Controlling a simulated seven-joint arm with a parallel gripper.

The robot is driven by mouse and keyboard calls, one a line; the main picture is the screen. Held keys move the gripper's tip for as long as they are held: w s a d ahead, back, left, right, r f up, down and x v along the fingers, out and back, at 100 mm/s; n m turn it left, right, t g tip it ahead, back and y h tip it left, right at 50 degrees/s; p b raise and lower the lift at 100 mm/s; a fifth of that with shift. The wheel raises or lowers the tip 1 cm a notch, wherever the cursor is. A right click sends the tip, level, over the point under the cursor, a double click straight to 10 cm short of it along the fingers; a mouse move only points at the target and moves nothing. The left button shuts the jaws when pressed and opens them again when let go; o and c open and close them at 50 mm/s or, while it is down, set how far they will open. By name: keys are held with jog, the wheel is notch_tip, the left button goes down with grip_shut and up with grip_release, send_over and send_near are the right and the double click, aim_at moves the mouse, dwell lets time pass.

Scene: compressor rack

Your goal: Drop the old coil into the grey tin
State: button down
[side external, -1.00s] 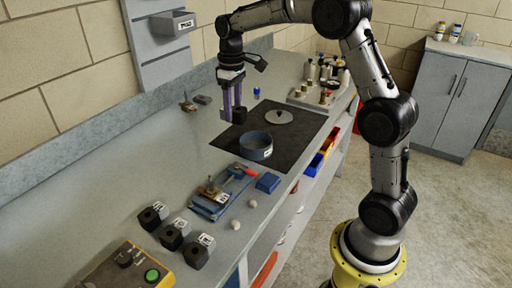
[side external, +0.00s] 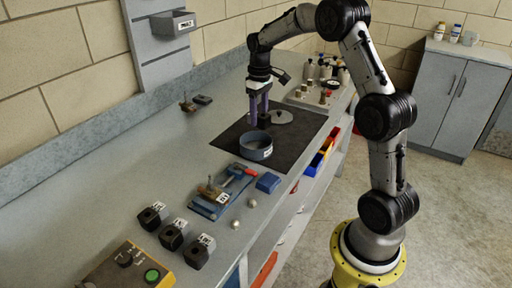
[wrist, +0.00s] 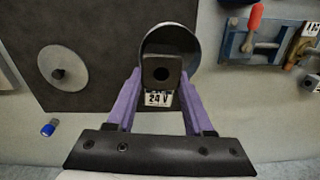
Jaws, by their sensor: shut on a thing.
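My gripper (side external: 259,103) has two purple fingers and is shut on a dark block-shaped coil (wrist: 160,72) with a white "24 V" label. The coil hangs below the fingers in the side view (side external: 264,121), partly hard to make out against the dark mat. The round grey-blue tin (side external: 256,152) stands upright on the black mat. In the wrist view the coil overlaps the open tin (wrist: 187,33) and hides part of its inside. In the side view the coil appears just behind the tin's rim; its exact height above the tin is unclear.
A grey disc (side external: 282,116) lies on the black mat (side external: 228,143). A blue fixture (side external: 212,205) with a red-handled tool and a blue box (side external: 268,182) are nearer the camera. Three labelled dark blocks (side external: 174,235) line the front left. Bottles (side external: 325,72) stand at the back.

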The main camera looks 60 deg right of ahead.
jog(key=shift+f, duration=0.4)
jog(key=shift+c, duration=1)
grip_release()
notch_tip(320, 180, up, 14)
